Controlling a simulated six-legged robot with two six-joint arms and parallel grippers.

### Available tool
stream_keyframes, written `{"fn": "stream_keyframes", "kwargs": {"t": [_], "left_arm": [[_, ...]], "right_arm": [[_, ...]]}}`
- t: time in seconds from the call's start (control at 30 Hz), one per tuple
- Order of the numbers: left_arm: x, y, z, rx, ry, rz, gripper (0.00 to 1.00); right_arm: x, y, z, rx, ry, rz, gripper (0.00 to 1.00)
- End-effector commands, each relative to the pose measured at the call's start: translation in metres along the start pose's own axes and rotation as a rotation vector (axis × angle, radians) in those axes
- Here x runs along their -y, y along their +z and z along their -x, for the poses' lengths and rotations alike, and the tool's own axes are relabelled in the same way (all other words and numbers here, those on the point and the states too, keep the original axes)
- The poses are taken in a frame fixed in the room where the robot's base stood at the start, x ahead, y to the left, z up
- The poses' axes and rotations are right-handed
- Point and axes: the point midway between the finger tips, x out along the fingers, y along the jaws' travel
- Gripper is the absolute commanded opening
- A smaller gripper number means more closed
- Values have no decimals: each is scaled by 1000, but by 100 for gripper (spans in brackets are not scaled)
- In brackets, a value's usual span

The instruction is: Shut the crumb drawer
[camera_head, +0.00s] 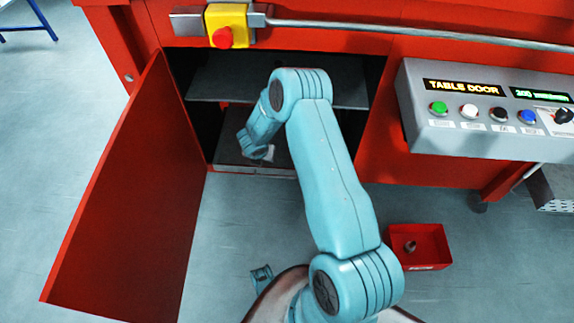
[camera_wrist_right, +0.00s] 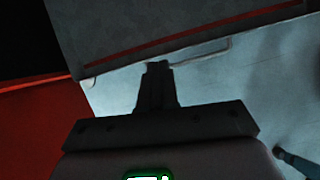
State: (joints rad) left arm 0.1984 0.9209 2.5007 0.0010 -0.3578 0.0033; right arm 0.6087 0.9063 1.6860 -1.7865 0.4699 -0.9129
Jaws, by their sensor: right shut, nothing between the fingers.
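My right arm reaches into the cabinet opening from the front. My right gripper (camera_wrist_right: 157,66) is shut and empty, its tips close below the drawer's front edge, left of the handle; contact cannot be told.
The red cabinet door (camera_head: 130,190) stands wide open on the left. A dark shelf (camera_head: 235,80) crosses the cabinet above the drawer. A grey control panel (camera_head: 480,130) is at the right. A red bin (camera_head: 430,240) holding a small object sits on the otherwise clear floor.

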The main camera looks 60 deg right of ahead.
Motion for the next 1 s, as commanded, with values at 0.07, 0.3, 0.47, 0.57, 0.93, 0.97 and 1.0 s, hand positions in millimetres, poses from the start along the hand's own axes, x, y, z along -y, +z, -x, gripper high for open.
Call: {"fn": "stream_keyframes", "kwargs": {"t": [0.07, 0.3, 0.47, 0.57, 0.93, 0.97, 1.0], "left_arm": [[-5, 2, 10, 5, 1, -5, 53], [-24, 10, 51, 27, 3, -24, 53], [-32, 13, 65, 36, 3, -31, 53], [-30, 14, 61, 36, 3, -32, 53], [-20, 11, 35, 31, 3, -26, 53], [-18, 11, 33, 29, 3, -24, 53], [-17, 10, 30, 27, 3, -22, 53]], "right_arm": [[19, -9, 4, 17, 2, 22, 0], [93, -41, 28, -29, 45, 135, 0], [136, -48, 35, -74, 8, 136, 0], [141, -49, 26, -76, -1, 127, 0], [141, -56, -48, -74, -1, 126, 0], [141, -57, -55, -74, -1, 126, 0], [141, -57, -63, -75, 0, 127, 0]]}}
